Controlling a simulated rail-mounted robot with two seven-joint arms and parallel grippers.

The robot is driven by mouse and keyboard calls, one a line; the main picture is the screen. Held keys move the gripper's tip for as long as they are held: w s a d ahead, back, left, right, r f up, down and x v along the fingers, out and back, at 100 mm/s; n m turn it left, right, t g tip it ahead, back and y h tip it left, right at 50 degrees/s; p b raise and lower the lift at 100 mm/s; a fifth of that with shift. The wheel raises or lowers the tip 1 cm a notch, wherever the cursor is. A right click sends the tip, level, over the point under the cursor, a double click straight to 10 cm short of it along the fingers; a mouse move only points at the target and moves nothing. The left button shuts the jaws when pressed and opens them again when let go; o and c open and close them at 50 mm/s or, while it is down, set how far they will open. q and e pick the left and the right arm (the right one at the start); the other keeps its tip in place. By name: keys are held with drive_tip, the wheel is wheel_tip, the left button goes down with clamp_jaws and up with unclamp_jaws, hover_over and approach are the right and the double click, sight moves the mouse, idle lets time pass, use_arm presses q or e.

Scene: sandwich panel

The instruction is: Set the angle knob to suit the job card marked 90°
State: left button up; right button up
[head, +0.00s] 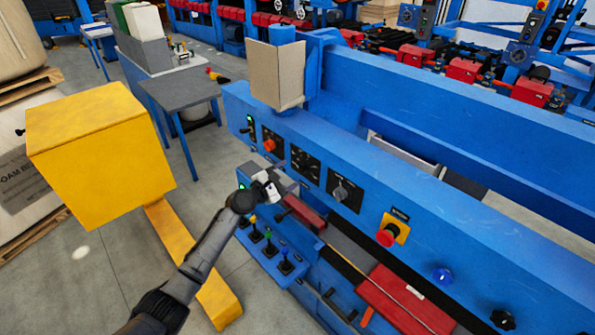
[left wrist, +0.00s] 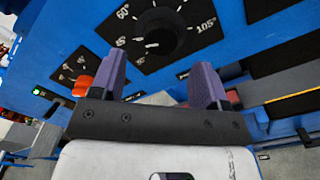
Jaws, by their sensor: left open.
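The angle knob (left wrist: 160,36) is a round black knob on a black dial plate; 60 and 105 are readable on the scale. I cannot tell clearly where its pointer stands. In the head view, what seems to be its dial plate (head: 305,162) is on the blue panel front. My left gripper (head: 272,184) is in front of the panel, just below that plate. In the left wrist view its two purple fingers (left wrist: 162,82) are apart and empty, with the knob beyond and between them. No 90° card marking is readable. My right gripper is not in view.
An orange knob (head: 269,145) is left of the dial and shows close to the left finger in the wrist view (left wrist: 82,86). A grey knob (head: 341,193) and a red button (head: 387,236) are to the right. Several levers (head: 270,246) stand below my gripper.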

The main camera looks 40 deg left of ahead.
sight(299, 168)
use_arm(q)
drive_tip(key=shift+w+d+b, duration=0.2)
drive_tip(key=shift+w+b, duration=0.05)
drive_tip(key=shift+w, duration=1)
drive_tip(key=shift+w+d+b, duration=0.2)
drive_tip(key=shift+w, duration=1)
drive_tip(key=c, duration=0.9)
